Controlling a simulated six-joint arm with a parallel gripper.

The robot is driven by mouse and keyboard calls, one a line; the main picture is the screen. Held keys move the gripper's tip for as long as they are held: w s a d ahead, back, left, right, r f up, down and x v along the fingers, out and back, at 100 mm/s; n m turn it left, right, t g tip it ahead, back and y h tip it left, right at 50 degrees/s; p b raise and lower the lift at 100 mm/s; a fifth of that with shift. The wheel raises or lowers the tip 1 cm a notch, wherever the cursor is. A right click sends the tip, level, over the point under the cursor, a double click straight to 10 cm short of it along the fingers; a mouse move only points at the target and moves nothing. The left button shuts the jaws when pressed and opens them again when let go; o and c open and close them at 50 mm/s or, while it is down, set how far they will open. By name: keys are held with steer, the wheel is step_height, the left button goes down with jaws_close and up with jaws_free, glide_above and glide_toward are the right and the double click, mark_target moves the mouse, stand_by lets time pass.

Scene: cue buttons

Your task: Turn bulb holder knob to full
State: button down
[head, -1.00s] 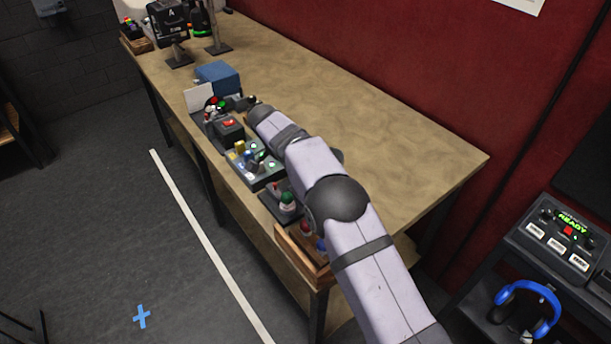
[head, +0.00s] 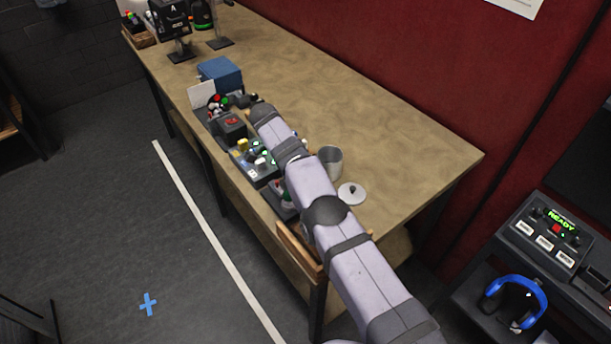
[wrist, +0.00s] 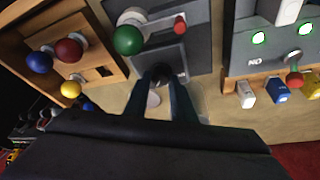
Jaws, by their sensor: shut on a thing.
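The bulb holder is a dark grey block (wrist: 197,50) in the wrist view, with a green bulb (wrist: 128,40) in a white socket and a small red part (wrist: 180,25). My gripper (wrist: 166,73) is at the holder's edge, with its two dark fingers shut on a dark knob between them. The fingers hide most of the knob, so its setting cannot be read. In the head view the holder (head: 281,207) is largely hidden behind my arm, and the gripper does not show there.
A wooden tray (wrist: 100,22) with coloured balls is beside the holder. A grey panel (wrist: 245,50) with lit green buttons is on the other side. A metal cup (head: 329,162) and a white lid (head: 352,194) stand near my arm. The bench's right side is clear.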

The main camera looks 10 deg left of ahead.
stand_by(0.3)
steer(key=c, duration=1.5)
jaws_free()
steer(key=shift+r, duration=0.1)
step_height(320, 180, up, 10)
steer(key=p, duration=0.8)
